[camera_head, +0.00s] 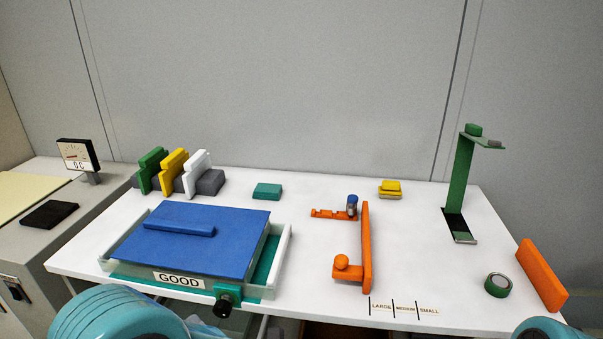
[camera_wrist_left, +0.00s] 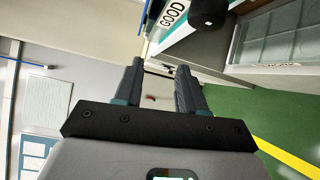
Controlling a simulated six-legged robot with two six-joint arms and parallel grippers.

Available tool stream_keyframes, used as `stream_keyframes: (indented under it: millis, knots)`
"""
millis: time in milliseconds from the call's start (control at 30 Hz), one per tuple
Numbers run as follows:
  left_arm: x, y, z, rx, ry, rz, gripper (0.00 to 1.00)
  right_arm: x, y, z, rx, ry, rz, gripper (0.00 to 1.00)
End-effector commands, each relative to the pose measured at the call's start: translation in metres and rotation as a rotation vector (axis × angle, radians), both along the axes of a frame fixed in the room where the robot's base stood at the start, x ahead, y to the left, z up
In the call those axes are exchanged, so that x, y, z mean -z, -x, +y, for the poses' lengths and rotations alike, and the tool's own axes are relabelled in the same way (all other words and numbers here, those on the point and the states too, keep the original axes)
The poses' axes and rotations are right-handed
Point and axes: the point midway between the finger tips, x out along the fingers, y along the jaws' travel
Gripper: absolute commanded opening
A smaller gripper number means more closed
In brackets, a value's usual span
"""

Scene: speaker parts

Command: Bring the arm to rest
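My left arm (camera_head: 115,315) shows as a teal rounded link at the bottom left of the head view, in front of the table's near edge. In the left wrist view my left gripper (camera_wrist_left: 159,75) has its two dark fingers apart, with nothing between them. The GOOD label and a black knob appear at the top of that view, beyond the fingers. A teal link of my right arm (camera_head: 541,329) shows at the bottom right of the head view. My right gripper is out of view.
The white table (camera_head: 330,260) holds a GOOD tray (camera_head: 283,255) with a blue lid (camera_head: 190,245), an orange fixture (camera_head: 366,250), a green stand (camera_head: 460,170), a green tape roll (camera_head: 498,285) and an orange block (camera_head: 541,275). A grey cabinet (camera_head: 70,235) stands left.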

Motion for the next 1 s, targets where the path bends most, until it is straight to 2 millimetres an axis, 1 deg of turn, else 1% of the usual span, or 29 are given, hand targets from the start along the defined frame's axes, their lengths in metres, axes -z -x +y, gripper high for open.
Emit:
stream_keyframes:
  millis: [33,67,100,167,200,267,300,367,400,467,500,567,600,667,700,800,833,867,900,1000]
  knots:
    - [0.015,0.009,0.012,-0.061,0.078,0.039,0.4,-0.008,0.0,0.0,0.0,0.0,0.0,0.43]
    - [0.029,0.017,0.02,-0.112,0.147,0.062,0.4,-0.011,0.0,0.0,0.0,0.0,0.0,0.43]
    - [0.051,0.033,0.03,-0.203,0.255,0.093,0.4,-0.017,0.0,0.0,0.0,0.0,0.0,0.43]
    - [0.085,0.066,0.04,-0.384,0.436,0.118,0.4,-0.025,0.0,0.0,0.0,0.0,0.0,0.43]
    - [0.107,0.092,0.042,-0.532,0.562,0.118,0.4,-0.031,0.0,0.0,0.0,0.0,0.0,0.43]
    - [0.135,0.135,0.036,-0.793,0.745,0.084,0.4,-0.04,0.0,0.0,0.0,0.0,0.0,0.43]
    - [0.15,0.162,0.024,-0.989,0.858,0.034,0.4,-0.046,0.0,0.0,0.0,0.0,0.0,0.43]
    - [0.166,0.196,0.0,-1.297,1.0,-0.078,0.4,-0.055,0.0,0.0,0.0,0.0,0.0,0.43]
    - [0.172,0.211,-0.02,-1.51,1.071,-0.179,0.4,-0.06,0.0,0.0,0.0,0.0,0.0,0.43]
    - [0.179,0.224,-0.051,-1.834,1.142,-0.371,0.4,-0.069,0.0,0.0,0.0,0.0,0.0,0.43]
    - [0.181,0.225,-0.069,-2.042,1.164,-0.521,0.4,-0.074,0.0,0.0,0.0,0.0,0.0,0.43]
    - [0.184,0.218,-0.092,-2.325,1.156,-0.768,0.4,-0.081,0.0,0.0,0.0,0.0,0.0,0.43]
    - [0.186,0.209,-0.101,-2.486,1.131,-0.937,0.4,-0.085,0.0,0.0,0.0,0.0,0.0,0.43]
    - [0.189,0.195,-0.108,-2.681,1.07,-1.185,0.4,-0.09,0.0,0.0,0.0,0.0,0.0,0.43]
    - [0.191,0.185,-0.108,2.593,-0.952,1.249,0.4,-0.093,0.0,0.0,0.0,0.0,0.0,0.43]
    - [0.196,0.165,-0.102,2.333,-0.707,1.326,0.4,-0.098,0.0,0.0,0.0,0.0,0.0,0.43]
    - [0.197,0.16,-0.1,2.269,-0.653,1.341,0.4,-0.099,0.0,0.0,0.0,0.0,0.0,0.43]
    - [0.198,0.156,-0.097,2.21,-0.606,1.353,0.4,-0.1,0.0,0.0,0.0,0.0,0.0,0.43]
    - [0.202,0.155,-0.095,2.166,-0.572,1.363,0.4,-0.097,0.0,0.0,0.0,0.0,0.0,0.43]
    - [0.205,0.153,-0.091,2.096,-0.52,1.376,0.4,-0.096,0.0,0.0,0.0,0.0,0.0,0.43]
